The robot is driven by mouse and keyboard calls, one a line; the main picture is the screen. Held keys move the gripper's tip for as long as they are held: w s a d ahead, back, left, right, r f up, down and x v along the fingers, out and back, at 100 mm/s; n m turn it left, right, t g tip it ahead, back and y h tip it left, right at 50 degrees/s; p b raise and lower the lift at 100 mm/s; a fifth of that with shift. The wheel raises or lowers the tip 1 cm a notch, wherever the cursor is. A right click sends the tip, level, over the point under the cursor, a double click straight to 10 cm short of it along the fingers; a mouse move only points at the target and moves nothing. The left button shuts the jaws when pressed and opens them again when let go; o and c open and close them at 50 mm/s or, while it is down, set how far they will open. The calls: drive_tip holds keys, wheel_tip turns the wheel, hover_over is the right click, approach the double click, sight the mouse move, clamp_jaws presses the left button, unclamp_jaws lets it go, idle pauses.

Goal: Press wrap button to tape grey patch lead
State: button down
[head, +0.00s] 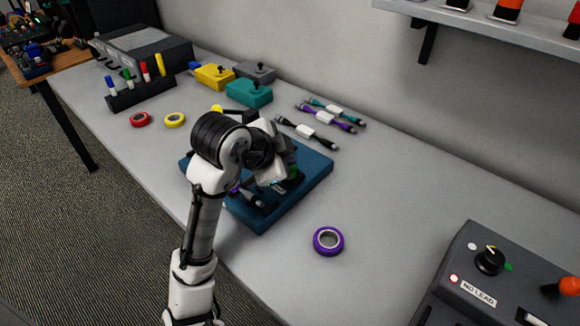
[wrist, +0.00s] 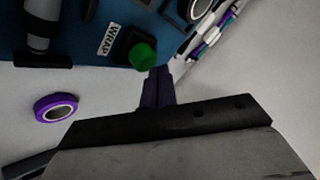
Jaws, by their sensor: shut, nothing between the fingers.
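The blue wrapping station (head: 310,186) lies on the grey bench, partly hidden by my arm. Its green wrap button (wrist: 143,55) sits in a black housing beside a white WRAP label (wrist: 113,38); the button shows in the head view (head: 293,172) just past my wrist. My gripper (wrist: 158,72) is shut and empty, its fingertips at the button's lower right edge in the wrist view. I cannot tell whether they touch it. A dark grey connector end (wrist: 40,30), apparently of the lead, lies on the station at upper left. Most of the lead is hidden.
A purple tape roll (head: 328,252) lies right of the station. Bundled leads (head: 325,124) lie behind it. Red (head: 140,119) and yellow (head: 174,120) tape rolls and a marker rack (head: 140,95) are at left. A control box (head: 470,260) labelled NO LEAD stands at right.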

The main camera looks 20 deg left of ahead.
drive_tip(key=shift+f+b, duration=0.45)
drive_tip(key=shift+f, duration=0.05)
drive_tip(key=shift+r, duration=0.1)
idle(0.4)
drive_tip(key=shift+r+p, duration=0.85)
drive_tip(key=shift+r, duration=0.1)
wheel_tip(320, 180, up, 6)
drive_tip(key=p, duration=0.4)
drive_tip(key=shift+p, duration=0.35)
